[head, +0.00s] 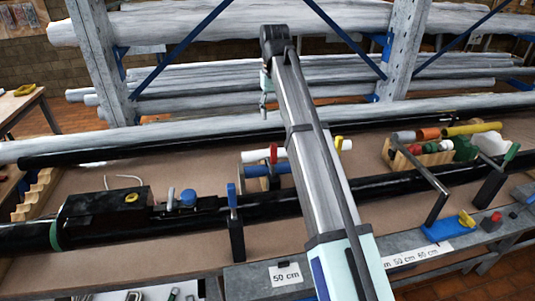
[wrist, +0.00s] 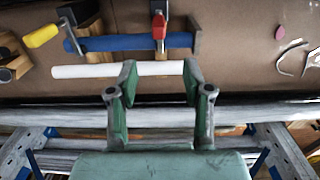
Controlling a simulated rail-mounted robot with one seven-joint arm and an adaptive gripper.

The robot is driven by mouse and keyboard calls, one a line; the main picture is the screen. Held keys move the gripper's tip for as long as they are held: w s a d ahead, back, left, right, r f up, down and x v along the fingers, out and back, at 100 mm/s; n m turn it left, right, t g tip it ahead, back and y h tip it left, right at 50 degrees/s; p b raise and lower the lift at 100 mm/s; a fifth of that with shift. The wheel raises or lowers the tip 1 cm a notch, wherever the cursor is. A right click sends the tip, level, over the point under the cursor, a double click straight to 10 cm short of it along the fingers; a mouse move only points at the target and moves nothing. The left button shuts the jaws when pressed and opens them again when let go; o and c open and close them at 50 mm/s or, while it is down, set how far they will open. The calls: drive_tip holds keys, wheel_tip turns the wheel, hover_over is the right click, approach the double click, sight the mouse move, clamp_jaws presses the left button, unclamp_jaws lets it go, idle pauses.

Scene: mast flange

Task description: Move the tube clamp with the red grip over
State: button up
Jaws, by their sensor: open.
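The tube clamp with the red grip (wrist: 158,30) is at the top middle of the wrist view, at the blue tube (wrist: 125,43). In the head view, the red grip (head: 273,153) shows just left of my arm. My gripper (wrist: 159,68) is open in the wrist view, with its two green-padded fingers apart and nothing clearly held. A white tube (wrist: 85,71) passes by the fingertips, and the red grip lies beyond it. I cannot tell whether the fingers touch the white tube. My arm hides part of this area in the head view.
A yellow grip (wrist: 40,34) is left of the red one. A long black pipe (head: 290,203) crosses the bench front, with a blue-grip clamp (head: 232,200) and a green-grip clamp (head: 510,155). A wooden rack (head: 400,160) holds coloured tubes at right. Bare brown bench lies between.

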sight(273, 155)
wheel_tip(273, 155, down, 17)
drive_tip(key=shift+d+f+b, duration=0.1)
drive_tip(key=shift+f+b, duration=0.05)
drive_tip(key=shift+b, duration=0.3)
idle(0.3)
clamp_jaws()
